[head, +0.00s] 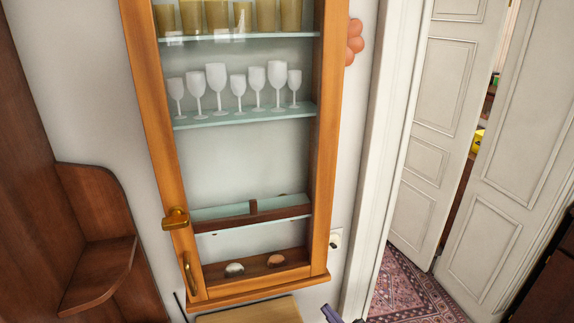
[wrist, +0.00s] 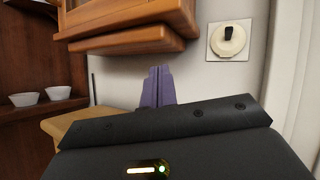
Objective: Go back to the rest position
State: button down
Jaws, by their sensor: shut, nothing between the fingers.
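My gripper (wrist: 160,72) shows in the wrist view as two purple fingers pressed together, with nothing between them. It points toward the pale wall, below the wooden cabinet's underside. In the head view only a small purple part of my gripper (head: 331,313) shows at the bottom edge, right of the cabinet's lower corner. It looks apart from the cabinet and the wall.
A glass-fronted wall cabinet (head: 155,110) holds several glasses. A wooden top (head: 250,312) lies beneath it. A wooden corner shelf (head: 100,268) is at left. A wall switch (wrist: 229,41) is right of the cabinet. White double doors (head: 432,120) stand partly open above a patterned rug (head: 410,290).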

jog(key=s+a+n+g+h, duration=0.2)
jog(key=s+a+n+g, duration=0.1)
jog(key=s+n+g, duration=0.7)
jog(key=s+a+n+g+h, duration=0.25)
jog(key=s+n+g, duration=0.25)
jog(key=n+g, duration=0.5)
jog(key=w+d+r+n+t+h, duration=0.1)
jog(key=d+r+n+t+h, duration=0.1)
jog(key=d+r+h, duration=0.2)
jog(key=w+d+r+n+t+h, duration=0.1)
jog(key=d+r+n+t+h, duration=0.1)
jog(key=r+h, duration=0.5)
notch_tip(320, 180, up, 2)
jog(key=d+t, duration=0.1)
jog(key=d, duration=0.1)
jog(key=shift+w+d+h, duration=0.15)
jog(key=shift+d+h, duration=0.2)
jog(key=shift+r, duration=0.1)
